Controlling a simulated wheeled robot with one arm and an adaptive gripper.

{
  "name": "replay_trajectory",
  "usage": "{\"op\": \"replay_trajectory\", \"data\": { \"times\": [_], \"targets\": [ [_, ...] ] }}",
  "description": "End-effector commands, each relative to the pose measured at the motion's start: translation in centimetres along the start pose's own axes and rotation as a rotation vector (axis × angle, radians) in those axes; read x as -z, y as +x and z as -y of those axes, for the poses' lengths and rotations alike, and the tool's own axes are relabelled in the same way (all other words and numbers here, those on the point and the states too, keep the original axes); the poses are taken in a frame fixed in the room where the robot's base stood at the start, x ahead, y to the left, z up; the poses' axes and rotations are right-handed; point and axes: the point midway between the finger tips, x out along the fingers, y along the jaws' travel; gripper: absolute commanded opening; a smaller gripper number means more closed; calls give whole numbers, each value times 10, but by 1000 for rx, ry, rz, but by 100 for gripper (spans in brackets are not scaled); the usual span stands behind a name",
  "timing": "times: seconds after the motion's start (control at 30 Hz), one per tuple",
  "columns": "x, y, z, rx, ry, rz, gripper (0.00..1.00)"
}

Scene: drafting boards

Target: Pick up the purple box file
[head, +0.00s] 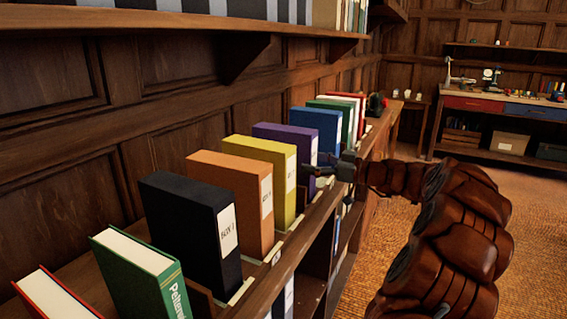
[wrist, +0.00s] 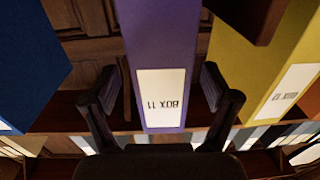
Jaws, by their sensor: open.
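The purple box file (head: 282,135) stands upright in a row on the shelf, between a yellow and a blue box file. In the wrist view the purple box file (wrist: 160,40) fills the centre, its white label reading "BOX 11" upside down. My gripper (head: 322,168) is in front of its spine in the head view. In the wrist view my gripper (wrist: 159,85) is open, one finger on each side of the spine. Gaps show between the fingers and the box file; I see no contact. The gripper hides part of the spine in the head view.
The yellow box file (head: 265,165) and the blue box file (head: 316,130) are close neighbours. Orange (head: 232,185) and black (head: 190,220) ones stand nearer. The shelf (head: 285,255) has a front edge below them. A workbench (head: 500,105) stands far right; the floor between is open.

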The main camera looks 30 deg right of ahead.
Motion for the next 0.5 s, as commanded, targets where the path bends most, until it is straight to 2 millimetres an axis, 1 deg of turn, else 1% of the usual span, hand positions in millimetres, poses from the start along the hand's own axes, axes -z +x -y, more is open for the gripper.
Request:
{"op": "replay_trajectory", "data": {
  "times": [0.3, 0.4, 0.5],
  "targets": [
    [-5, 39, 3, 5, 3, 3, 86],
    [-5, 45, 3, 4, 2, 2, 86],
    [-5, 47, 3, 4, 1, 1, 86]
  ]
}}
